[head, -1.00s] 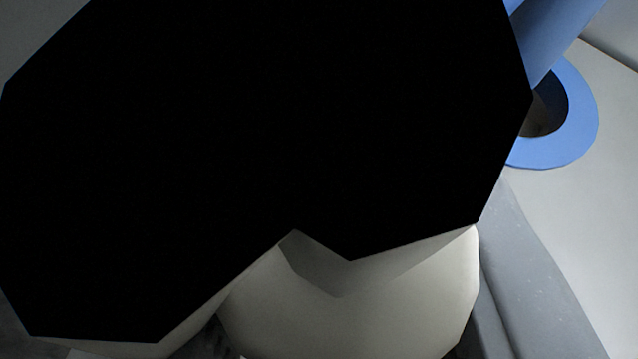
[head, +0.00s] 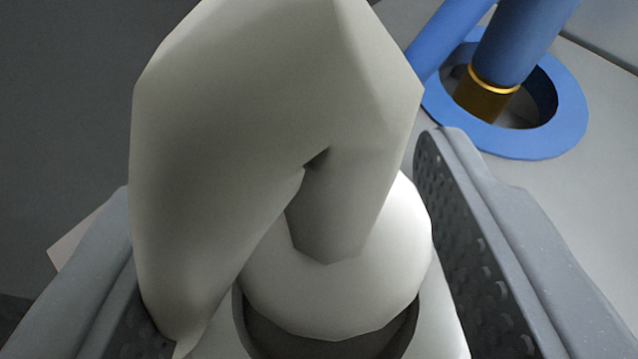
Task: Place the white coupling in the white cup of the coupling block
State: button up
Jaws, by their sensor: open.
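The white coupling (head: 225,130) is a large off-white piece with a bent, handle-like upper part and a rounded lower body. It fills the middle of the head view. Its rounded lower end stands in the dark round opening of the white cup (head: 440,338) at the bottom of the view; how deep it sits is hidden. My gripper (head: 280,170) is open, with one grey finger on each side of the coupling. A gap shows between the coupling and the right finger. The left finger is partly hidden behind the coupling, so contact there cannot be told.
A blue ring-shaped cup (head: 560,135) lies at the upper right. A blue coupling (head: 525,40) with a gold band stands in it, close beyond the right finger. A pale flat surface (head: 610,190) spreads at the right. The left background is dark grey.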

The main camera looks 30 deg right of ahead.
jog(key=v, duration=1.1)
jog(key=shift+r, duration=0.1)
jog(key=w+a+r+t+y, duration=0.1)
jog(key=w+a+r+y, duration=0.15)
jog(key=r, duration=0.55)
jog(key=w+a+r+t+y, duration=0.1)
jog(key=w+a+r+y, duration=0.15)
jog(key=r, duration=0.55)
notch_tip(320, 180, up, 16)
jog(key=s+n+t+y, duration=0.1)
jog(key=n+y, duration=0.2)
jog(key=s+d+r+n, duration=0.1)
jog(key=s+d+r, duration=0.2)
jog(key=s+r, duration=0.4)
jog(key=s+d+r+n, duration=0.1)
jog(key=s+d+r, duration=0.3)
jog(key=s+r, duration=0.3)
jog(key=s+d+r+n+h, duration=0.1)
jog(key=s+d+r, duration=0.3)
jog(key=s+r, duration=0.3)
notch_tip(320, 180, up, 4)
jog(key=shift+f+t, duration=0.15)
jog(key=shift+t, duration=0.15)
